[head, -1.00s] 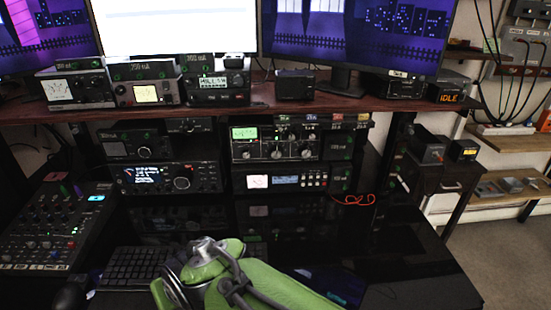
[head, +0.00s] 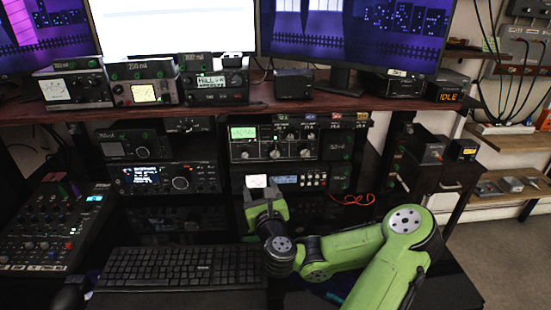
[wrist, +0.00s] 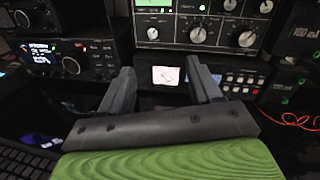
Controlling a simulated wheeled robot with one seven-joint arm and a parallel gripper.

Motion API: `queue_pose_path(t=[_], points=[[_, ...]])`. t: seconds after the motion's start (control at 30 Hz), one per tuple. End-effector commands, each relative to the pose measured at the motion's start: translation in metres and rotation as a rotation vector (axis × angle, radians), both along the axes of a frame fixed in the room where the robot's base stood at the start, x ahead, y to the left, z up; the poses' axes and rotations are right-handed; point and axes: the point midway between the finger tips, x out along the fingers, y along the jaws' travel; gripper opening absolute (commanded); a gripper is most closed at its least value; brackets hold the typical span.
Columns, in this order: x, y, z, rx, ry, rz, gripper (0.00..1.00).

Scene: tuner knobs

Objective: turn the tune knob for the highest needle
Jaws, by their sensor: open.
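The upper radio unit (head: 268,140) has a green-lit display (head: 243,132) and a row of black-and-white knobs, including a large knob at its lower right (head: 305,151). In the wrist view this large knob (wrist: 245,37) is upright beyond my right finger. Below it is a unit with a pale meter (wrist: 166,76), seen between my fingers; its needle is too small to read. I cannot read which knob is marked tune. My gripper (head: 264,191) is open and empty, in front of the lower unit and apart from the knobs.
A keyboard (head: 180,267) lies on the desk at the left front. A radio with a large knob (head: 180,182) stands left of the tuner stack. Red cable (head: 352,199) lies to the right. A shelf (head: 340,104) runs above the units.

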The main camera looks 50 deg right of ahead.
Motion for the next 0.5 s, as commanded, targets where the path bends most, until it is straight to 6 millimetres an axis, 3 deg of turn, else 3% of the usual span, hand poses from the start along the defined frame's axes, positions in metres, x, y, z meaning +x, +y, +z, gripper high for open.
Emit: queue_pose_path(t=[0.03,0.1,0.17,0.5], points=[[-0.018,-0.018,-0.001,0.070,-0.058,-0.075,0.63],[-0.033,-0.032,-0.002,0.129,-0.109,-0.142,0.63],[-0.037,-0.037,-0.002,0.147,-0.125,-0.162,0.63],[-0.016,-0.060,0.001,0.143,-0.120,-0.162,0.63]])
